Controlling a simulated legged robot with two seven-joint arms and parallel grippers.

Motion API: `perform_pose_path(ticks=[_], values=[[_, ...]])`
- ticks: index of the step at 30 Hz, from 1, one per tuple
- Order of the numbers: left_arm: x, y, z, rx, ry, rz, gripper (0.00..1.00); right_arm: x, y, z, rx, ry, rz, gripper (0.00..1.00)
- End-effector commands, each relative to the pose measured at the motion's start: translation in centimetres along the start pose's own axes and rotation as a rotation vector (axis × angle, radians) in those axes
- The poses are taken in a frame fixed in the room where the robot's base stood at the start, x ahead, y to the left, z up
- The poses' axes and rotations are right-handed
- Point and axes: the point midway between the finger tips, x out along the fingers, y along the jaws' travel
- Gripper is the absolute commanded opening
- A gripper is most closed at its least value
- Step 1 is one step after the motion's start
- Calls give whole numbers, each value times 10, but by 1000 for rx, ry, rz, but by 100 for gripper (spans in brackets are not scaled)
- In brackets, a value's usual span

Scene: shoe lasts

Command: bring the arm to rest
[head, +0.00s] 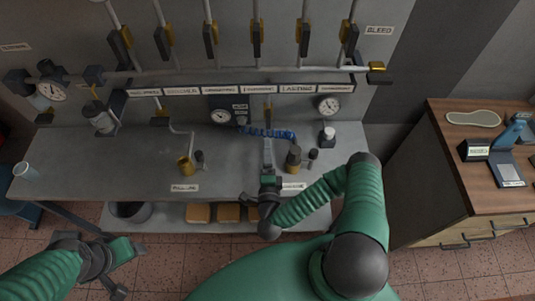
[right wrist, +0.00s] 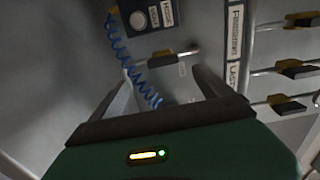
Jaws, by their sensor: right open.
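My right gripper (head: 267,150) reaches over the grey bench, its fingers pointing toward the back panel. In the right wrist view the two fingers of this gripper (right wrist: 165,88) stand apart with nothing held between them. A coiled blue hose (head: 266,132) lies just beyond the fingertips; the hose (right wrist: 133,62) also shows in the wrist view, ahead and to the left. My left gripper (head: 128,262) hangs low at the left, in front of the bench and clear of it. Its jaw opening is not clear.
The grey bench (head: 100,178) carries a brass cylinder (head: 185,166) and, right of my right gripper, another brass fitting (head: 293,157). Gauges, pipes and yellow-handled valves line the panel (head: 400,45). A wooden cabinet (head: 450,190) stands at the right. A cup (head: 27,172) sits far left.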

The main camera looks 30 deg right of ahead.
Motion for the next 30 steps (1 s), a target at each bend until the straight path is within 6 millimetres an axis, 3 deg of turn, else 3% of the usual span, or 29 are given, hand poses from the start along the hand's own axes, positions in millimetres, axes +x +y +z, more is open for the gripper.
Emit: perform_pose_path(ticks=[9,11,14,16,19,22,25,30], values=[[2,0,0,0,0,0,64,2,1,7,-25,-42,1,90],[5,0,1,0,0,0,64,5,3,23,-80,-132,6,90],[12,0,3,0,0,0,64,5,14,67,-273,-397,30,90],[19,0,4,0,0,0,64,-3,30,96,-464,-614,62,90],[27,0,6,0,0,0,64,-20,51,114,-751,-875,123,90],[34,0,8,0,0,0,64,-33,62,108,-1005,-1050,196,90],[42,0,10,0,0,0,64,-42,59,90,-1239,-1171,279,90],[56,0,13,0,0,0,64,-64,18,48,-1546,-1286,459,90]])
